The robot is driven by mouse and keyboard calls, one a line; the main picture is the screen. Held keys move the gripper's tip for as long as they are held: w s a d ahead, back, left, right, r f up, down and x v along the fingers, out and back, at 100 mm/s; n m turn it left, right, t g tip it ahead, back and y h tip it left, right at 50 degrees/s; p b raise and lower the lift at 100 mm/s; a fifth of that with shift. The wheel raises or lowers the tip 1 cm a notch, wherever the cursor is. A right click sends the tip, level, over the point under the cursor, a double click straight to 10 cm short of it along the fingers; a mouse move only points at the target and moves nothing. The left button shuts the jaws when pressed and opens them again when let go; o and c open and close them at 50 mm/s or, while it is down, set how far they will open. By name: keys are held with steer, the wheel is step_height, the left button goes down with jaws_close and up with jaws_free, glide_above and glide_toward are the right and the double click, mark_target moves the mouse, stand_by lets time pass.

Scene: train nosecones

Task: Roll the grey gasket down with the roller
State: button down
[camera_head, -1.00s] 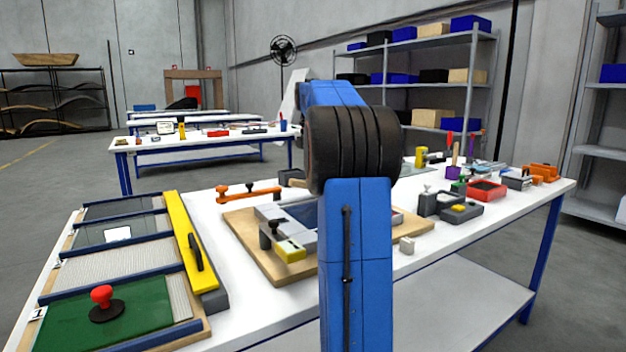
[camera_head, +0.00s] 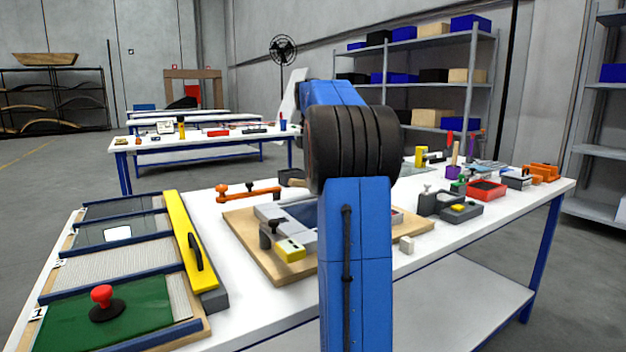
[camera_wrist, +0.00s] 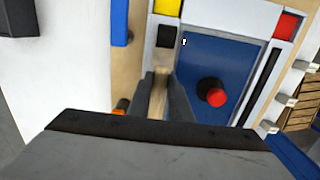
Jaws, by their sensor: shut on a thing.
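My gripper (camera_wrist: 160,88) is shut on a light wooden handle (camera_wrist: 158,84), seen between its dark fingers in the wrist view. A black block (camera_wrist: 165,36) sits just beyond the handle; I take the two to be the roller, but cannot tell if they are joined. A pale grey frame (camera_wrist: 196,24) borders a blue panel (camera_wrist: 212,62) with a red knob (camera_wrist: 211,92). I cannot tell the grey gasket from this frame, nor whether the roller touches it. In the head view, my arm hides the gripper and much of the grey frame (camera_head: 268,212).
The frame lies on a wooden board (camera_head: 262,258) with a yellow block (camera_head: 290,249) at its near side. A yellow bar (camera_head: 186,240) and a panel rack with a green plate (camera_head: 140,308) stand left. A red tray (camera_head: 487,190) and small tools crowd the right.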

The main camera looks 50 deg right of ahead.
steer(key=shift+r, duration=3.05)
